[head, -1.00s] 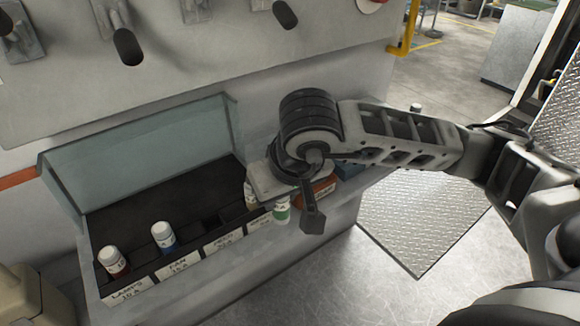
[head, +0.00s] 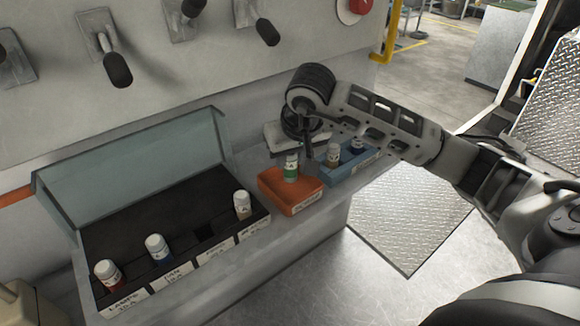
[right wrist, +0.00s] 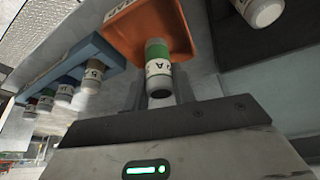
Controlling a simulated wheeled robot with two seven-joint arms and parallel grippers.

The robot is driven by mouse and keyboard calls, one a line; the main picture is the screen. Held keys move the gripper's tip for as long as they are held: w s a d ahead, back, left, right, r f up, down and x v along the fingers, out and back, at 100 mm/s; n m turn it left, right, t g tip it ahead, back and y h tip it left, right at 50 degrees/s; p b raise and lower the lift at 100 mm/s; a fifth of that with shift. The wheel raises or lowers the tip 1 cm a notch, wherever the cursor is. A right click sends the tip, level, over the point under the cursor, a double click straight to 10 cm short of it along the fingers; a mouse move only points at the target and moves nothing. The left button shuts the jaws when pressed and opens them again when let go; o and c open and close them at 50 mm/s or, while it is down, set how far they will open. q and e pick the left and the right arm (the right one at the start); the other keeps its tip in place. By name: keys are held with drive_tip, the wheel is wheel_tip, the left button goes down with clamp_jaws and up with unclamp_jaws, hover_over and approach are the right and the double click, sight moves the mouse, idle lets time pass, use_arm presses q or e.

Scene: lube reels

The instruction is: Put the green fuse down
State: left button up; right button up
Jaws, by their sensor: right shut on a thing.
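The green fuse (head: 291,168) has a white cap and a green band. My right gripper (head: 298,156) is shut on it and holds it upright over the orange tray (head: 276,190). In the right wrist view the fuse (right wrist: 157,62) stands out between the fingers (right wrist: 160,95), with the orange tray (right wrist: 130,38) beyond it. Whether its lower end touches the tray floor I cannot tell. My left gripper is not in view.
A dark fuse box (head: 160,205) with a raised clear lid (head: 135,160) holds red, blue and tan-banded fuses. A blue tray (head: 345,176) with several fuses stands right of the orange one. Levers (head: 117,68) stick out from the panel above.

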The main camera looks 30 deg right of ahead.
sight(290, 170)
drive_tip(key=shift+w+d+f, duration=0.25)
drive_tip(key=shift+w+f, duration=0.2)
drive_tip(key=shift+f, duration=0.1)
drive_tip(key=shift+w+d+f+p, duration=0.1)
drive_tip(key=shift+f+p, duration=0.2)
drive_tip(key=shift+f, duration=1.4)
drive_tip(key=shift+f, duration=0.1)
drive_tip(key=shift+f+b, duration=0.15)
drive_tip(key=shift+b, duration=0.15)
drive_tip(key=o, duration=1)
